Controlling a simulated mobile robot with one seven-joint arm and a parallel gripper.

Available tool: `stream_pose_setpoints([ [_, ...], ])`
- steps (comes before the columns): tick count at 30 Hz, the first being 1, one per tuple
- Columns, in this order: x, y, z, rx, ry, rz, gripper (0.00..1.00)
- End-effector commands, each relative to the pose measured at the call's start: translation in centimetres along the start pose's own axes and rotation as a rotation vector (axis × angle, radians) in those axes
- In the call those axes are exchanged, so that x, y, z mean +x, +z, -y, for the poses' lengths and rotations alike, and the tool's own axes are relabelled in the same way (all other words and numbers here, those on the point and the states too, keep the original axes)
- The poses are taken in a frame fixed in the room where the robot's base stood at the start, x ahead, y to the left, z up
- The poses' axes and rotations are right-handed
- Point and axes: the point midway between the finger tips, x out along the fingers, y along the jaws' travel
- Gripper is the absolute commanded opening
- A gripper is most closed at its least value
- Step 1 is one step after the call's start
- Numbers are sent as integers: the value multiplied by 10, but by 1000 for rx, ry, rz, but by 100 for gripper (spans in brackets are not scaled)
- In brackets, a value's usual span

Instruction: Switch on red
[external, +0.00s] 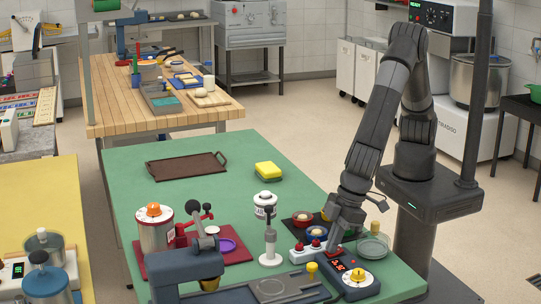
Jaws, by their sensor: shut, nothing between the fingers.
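A small white box (300,257) with red knobs or buttons (315,244) on top sits near the right front of the green table. My gripper (332,248) points down just right of these red parts. Its fingers are shut and appear empty; I cannot tell whether they touch the box. Just in front of my gripper is a dark blue device with a red lit display (339,265) and a white dial with a yellow knob (356,277). My gripper partly hides the space between the box and this device.
A white-based stand (270,259) is to the left.

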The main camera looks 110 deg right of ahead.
Motion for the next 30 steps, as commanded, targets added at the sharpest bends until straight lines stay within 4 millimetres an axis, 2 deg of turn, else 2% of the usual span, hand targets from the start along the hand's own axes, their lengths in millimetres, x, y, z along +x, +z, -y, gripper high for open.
stream_pose_setpoints([
  [18,-4,19,0,-2,3,6,0],
  [30,-9,19,0,-2,1,4,0],
])
